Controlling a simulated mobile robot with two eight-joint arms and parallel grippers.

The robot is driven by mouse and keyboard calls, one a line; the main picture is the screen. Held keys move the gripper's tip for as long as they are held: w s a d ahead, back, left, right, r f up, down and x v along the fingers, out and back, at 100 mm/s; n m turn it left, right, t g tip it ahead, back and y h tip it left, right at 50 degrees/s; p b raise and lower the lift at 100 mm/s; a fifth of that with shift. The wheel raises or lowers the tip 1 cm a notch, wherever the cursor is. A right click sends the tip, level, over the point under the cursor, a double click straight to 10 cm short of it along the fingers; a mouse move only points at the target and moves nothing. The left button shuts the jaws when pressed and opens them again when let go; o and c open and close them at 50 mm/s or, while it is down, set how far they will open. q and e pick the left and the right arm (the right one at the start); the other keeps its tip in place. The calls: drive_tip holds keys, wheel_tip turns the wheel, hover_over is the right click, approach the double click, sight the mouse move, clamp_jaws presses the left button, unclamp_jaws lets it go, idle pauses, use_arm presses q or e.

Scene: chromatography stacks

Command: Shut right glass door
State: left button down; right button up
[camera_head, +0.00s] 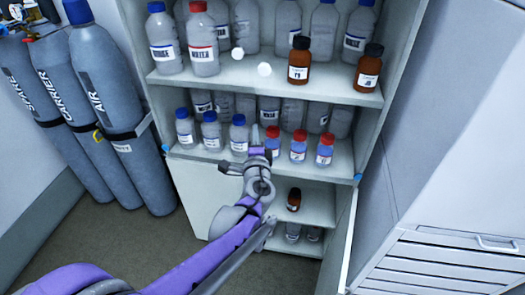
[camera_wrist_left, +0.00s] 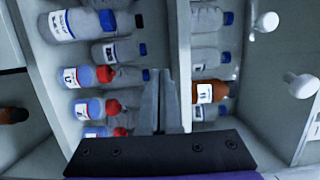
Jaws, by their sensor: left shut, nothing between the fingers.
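Two round white knobs stand out in front of the upper shelves of the cabinet; the left knob (camera_head: 238,54) is slightly higher than the right knob (camera_head: 264,69). Both knobs also show at the right of the left wrist view, one near the top (camera_wrist_left: 266,22) and one lower (camera_wrist_left: 300,85). The glass of the doors is too clear for me to tell how far the right door stands open. My left gripper (camera_head: 257,143) is shut and empty, in front of the small-bottle shelf and below the knobs. My right gripper is not in view.
Several bottles stand on the shelves, including a brown bottle (camera_head: 299,62) and red-capped bottles (camera_head: 298,147). Gas cylinders (camera_head: 105,110) stand left, a grey unit (camera_head: 450,120) right.

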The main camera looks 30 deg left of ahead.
sight(255, 121)
use_arm(q)
drive_tip(key=x, duration=0.5)
drive_tip(key=shift+w+a, duration=0.3)
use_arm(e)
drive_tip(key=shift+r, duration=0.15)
use_arm(q)
drive_tip(key=shift+d, duration=0.1)
